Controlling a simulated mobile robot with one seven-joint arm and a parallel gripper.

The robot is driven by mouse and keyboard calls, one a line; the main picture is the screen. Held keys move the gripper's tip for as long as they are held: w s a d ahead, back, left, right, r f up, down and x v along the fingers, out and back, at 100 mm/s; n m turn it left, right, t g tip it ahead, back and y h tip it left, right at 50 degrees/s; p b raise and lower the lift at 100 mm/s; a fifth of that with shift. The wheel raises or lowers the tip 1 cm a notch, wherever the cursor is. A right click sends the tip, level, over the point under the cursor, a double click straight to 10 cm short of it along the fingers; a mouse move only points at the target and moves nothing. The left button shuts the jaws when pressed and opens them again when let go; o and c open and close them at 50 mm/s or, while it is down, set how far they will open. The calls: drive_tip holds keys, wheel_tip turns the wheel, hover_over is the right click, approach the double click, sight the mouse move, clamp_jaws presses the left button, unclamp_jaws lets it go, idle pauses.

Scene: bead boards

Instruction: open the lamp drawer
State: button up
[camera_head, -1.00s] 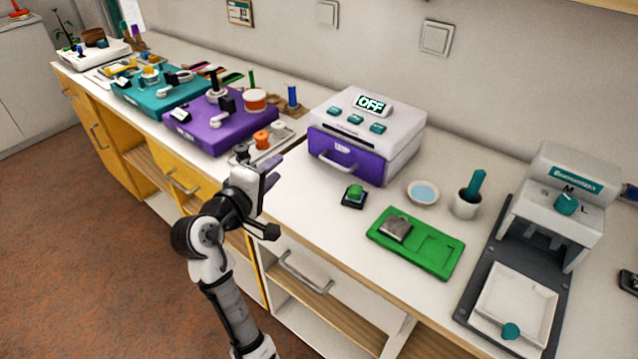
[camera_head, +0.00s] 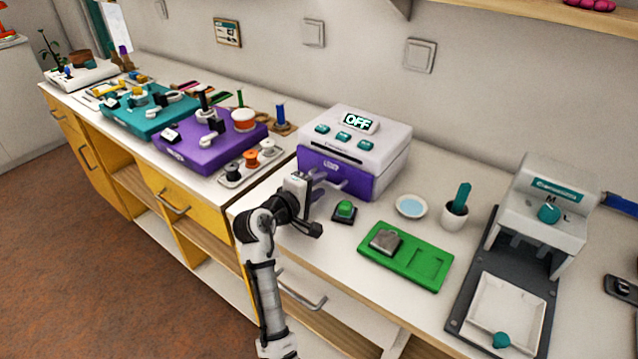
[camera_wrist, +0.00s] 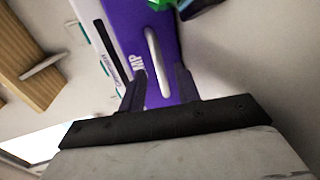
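The lamp unit (camera_head: 388,150) is a white box with an OFF display on top, standing on the counter. Its purple drawer (camera_head: 352,181) sits shut, flush with the front. In the wrist view, the purple drawer front (camera_wrist: 128,22) carries a pale bar handle (camera_wrist: 151,42). My gripper (camera_head: 326,184) is in front of the drawer and partly hides the handle in the head view. In the wrist view, the two dark fingers of my gripper (camera_wrist: 160,70) are apart, one on each side of the handle's near end. I see no contact with the handle.
A green button on a black base (camera_head: 344,210) stands close to the right of my gripper. A green tray (camera_head: 427,266), a blue-filled dish (camera_head: 410,205) and a white cup (camera_head: 455,218) lie further right. A purple board (camera_head: 205,150) with spools is to the left.

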drive_tip(key=shift+w+d+f, duration=0.1)
drive_tip(key=shift+w+d, duration=0.2)
drive_tip(key=shift+c, duration=0.3)
clamp_jaws()
drive_tip(key=f+p+v, duration=0.1)
drive_tip(key=v, duration=0.3)
drive_tip(key=p+v, duration=0.1)
drive_tip(key=v, duration=0.3)
drive_tip(key=f+p+v, duration=0.1)
drive_tip(key=v, duration=0.3)
drive_tip(key=shift+s+a+f, duration=0.25)
drive_tip(key=shift+s+a, duration=0.15)
drive_tip(key=shift+s, duration=0.05)
drive_tip(key=shift+o, duration=0.3)
unclamp_jaws()
